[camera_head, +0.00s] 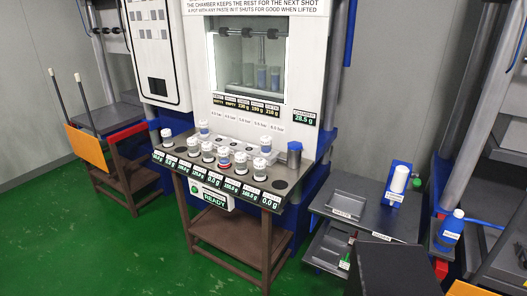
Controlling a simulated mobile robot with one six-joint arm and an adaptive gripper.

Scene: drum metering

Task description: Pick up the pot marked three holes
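Several small pots with white caps stand on and behind the dark shelf (281,184) at the front of the white machine (257,65). They include a far left pot (166,136), a middle pot (208,152), a right front pot (260,169) and a back right pot (265,143). Some show blue bands, and one shows a red band. Any hole marking on them is too small to tell, so I cannot say which is the pot marked three holes. My gripper is not in view.
A blue cylinder (294,156) stands at the shelf's right end. A lower brown shelf (241,234) is empty. A grey side table (365,216) holds a blue-and-white dispenser (396,186). A blue bottle (450,229) stands farther right. Green floor (110,250) is clear at left.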

